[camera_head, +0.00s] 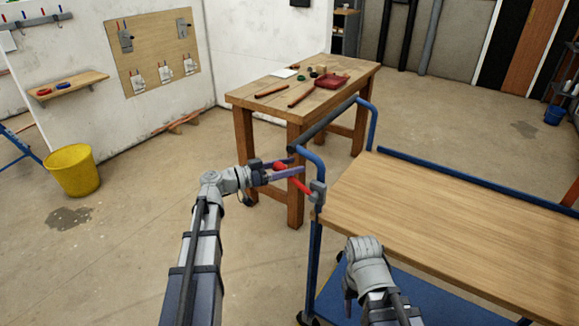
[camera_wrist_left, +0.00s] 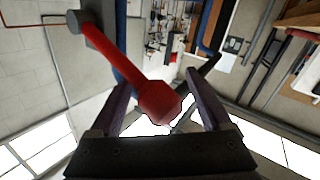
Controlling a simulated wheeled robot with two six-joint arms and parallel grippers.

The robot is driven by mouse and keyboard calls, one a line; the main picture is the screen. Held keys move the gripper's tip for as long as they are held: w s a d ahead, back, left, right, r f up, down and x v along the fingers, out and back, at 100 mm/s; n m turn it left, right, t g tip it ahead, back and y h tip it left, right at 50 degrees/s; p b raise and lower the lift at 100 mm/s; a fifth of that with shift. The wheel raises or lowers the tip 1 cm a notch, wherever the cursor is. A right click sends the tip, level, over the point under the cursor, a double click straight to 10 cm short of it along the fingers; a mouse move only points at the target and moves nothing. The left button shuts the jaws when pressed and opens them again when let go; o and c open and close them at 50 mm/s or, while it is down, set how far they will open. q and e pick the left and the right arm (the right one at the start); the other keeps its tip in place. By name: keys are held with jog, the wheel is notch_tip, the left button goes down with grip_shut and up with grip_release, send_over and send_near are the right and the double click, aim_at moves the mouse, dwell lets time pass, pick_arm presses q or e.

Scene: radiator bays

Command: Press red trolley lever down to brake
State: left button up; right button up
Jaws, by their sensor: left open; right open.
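The red lever (camera_head: 297,186) is fixed to a grey bracket (camera_head: 318,192) on the blue frame at the trolley's near left corner. It slants up and left from the bracket to a round red knob (camera_head: 279,167). My left gripper (camera_head: 298,165) is open at the knob. In the left wrist view the lever (camera_wrist_left: 112,58) runs from the upper left to its knob (camera_wrist_left: 160,101), which shows between the two open fingers (camera_wrist_left: 157,78); contact cannot be told. My right gripper (camera_head: 349,296) hangs at the trolley's front edge, its fingers partly hidden.
The trolley's wooden top (camera_head: 450,210) is bare, with a dark push handle (camera_head: 322,124) at its left end. A yellow bucket (camera_head: 72,170) stands left. The floor between is clear.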

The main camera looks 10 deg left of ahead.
pick_arm(q)
jog(key=shift+c, duration=0.3)
grip_shut()
dwell(0.3)
dwell(0.3)
